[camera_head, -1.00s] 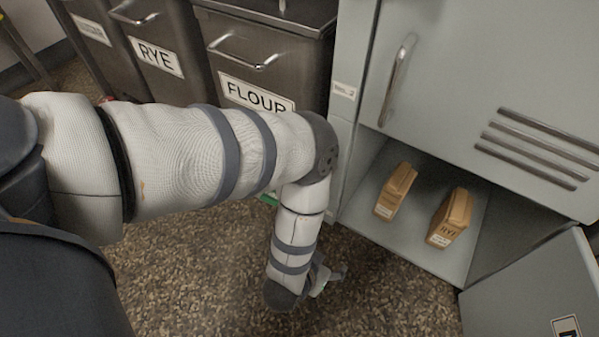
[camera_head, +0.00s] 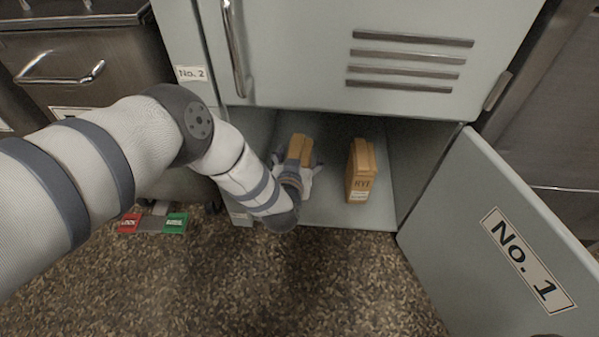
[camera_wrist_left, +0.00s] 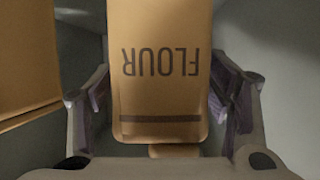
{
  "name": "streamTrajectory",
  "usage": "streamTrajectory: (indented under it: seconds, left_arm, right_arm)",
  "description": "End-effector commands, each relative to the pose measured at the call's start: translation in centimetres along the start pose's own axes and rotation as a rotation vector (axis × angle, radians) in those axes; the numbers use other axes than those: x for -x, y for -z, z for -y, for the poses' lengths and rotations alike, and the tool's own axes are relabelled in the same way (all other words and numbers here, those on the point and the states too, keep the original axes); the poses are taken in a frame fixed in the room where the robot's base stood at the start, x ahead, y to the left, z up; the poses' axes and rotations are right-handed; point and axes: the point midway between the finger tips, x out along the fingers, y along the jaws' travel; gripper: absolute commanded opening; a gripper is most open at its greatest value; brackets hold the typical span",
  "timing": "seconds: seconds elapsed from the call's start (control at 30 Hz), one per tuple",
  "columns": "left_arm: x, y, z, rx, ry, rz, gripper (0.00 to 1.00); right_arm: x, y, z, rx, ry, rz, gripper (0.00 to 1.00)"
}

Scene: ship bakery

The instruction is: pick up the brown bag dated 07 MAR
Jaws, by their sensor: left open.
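Two brown paper bags stand in the open lower compartment of the locker. The left bag (camera_head: 299,146) is partly hidden behind my left gripper (camera_head: 298,166). In the left wrist view this bag (camera_wrist_left: 160,50) reads FLOUR upside down, between the two fingers of my open left gripper (camera_wrist_left: 160,85). Gaps show between the bag and both fingers. The right bag (camera_head: 361,175) reads RYE and has a white label too small to read; part of it shows at the left edge of the wrist view (camera_wrist_left: 25,60). No date is legible on either bag. My right gripper is out of view.
The lower door (camera_head: 515,245), marked No. 1, stands open at the right. The closed upper door (camera_head: 310,65) is just above the compartment. A pedal with red and green ends (camera_head: 153,223) is on the floor at left. The compartment floor (camera_head: 330,212) is bare in front.

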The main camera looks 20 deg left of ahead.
Motion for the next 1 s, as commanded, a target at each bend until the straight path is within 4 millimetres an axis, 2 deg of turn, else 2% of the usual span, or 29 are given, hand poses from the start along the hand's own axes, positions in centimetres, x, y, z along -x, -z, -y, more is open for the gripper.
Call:
streamTrajectory:
  seconds: [0.2, 0.5, 0.83, 1.0]
  left_arm:
    - [-0.1, 0.0, 0.0, 0.0, 0.0, 0.001, 0.69]
    - [-0.1, 0.0, 0.0, 0.0, 0.0, 0.001, 0.01]
    - [0.0, 0.3, 0.0, 0.001, 0.0, -0.002, 0.0]
    - [0.7, 2.2, 0.0, 0.001, 0.0, -0.004, 0.0]
  right_arm:
    - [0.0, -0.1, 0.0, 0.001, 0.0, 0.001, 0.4]
    - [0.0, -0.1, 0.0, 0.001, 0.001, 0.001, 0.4]
    - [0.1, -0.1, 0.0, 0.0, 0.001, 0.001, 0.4]
    - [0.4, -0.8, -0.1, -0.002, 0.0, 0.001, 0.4]
